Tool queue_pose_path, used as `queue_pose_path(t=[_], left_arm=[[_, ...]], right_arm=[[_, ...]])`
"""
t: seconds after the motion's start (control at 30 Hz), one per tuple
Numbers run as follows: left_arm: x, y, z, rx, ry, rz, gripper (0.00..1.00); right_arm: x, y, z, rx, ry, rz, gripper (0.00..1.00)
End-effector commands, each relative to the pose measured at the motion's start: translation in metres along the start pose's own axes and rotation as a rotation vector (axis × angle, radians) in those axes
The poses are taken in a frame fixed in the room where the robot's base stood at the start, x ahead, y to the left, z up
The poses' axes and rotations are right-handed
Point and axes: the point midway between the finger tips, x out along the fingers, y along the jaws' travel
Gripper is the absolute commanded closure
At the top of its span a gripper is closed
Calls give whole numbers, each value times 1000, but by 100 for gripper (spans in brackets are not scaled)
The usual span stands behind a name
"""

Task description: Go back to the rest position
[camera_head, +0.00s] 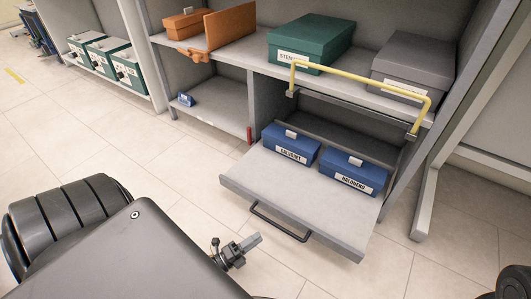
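My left gripper (239,250) shows below and left of the pulled-out grey tray, at the end of my dark arm. It appears apart from the tray's black handle (279,222). Its small fingers are seen at an angle, so I cannot tell if they are open or shut, and I see nothing held in it. My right gripper is not in view; only a dark piece of my own body shows at the bottom right corner.
The grey tray (290,193) juts out, bearing two labelled blue boxes (291,144) (353,175). A yellow bar (360,76) crosses above. Shelves hold a green box (311,43), grey box (413,65) and orange boxes. Tiled floor (140,160) is clear at left.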

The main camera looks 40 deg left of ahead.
Motion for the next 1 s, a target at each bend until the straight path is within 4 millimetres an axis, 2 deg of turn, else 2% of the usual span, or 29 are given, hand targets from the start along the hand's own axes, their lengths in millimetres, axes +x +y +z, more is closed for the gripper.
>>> queue_pose_path(t=[0.2, 0.8, 0.93, 1.0], left_arm=[[-17, 0, 0, 0, 0, 0, 66], [-17, 0, 0, -3, 0, -1, 66], [-17, 1, 0, -77, -1, 6, 66], [-12, -1, -3, -189, 3, 4, 66]], right_arm=[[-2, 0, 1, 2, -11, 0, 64], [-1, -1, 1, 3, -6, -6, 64], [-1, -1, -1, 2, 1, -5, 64], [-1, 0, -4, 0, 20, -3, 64]])
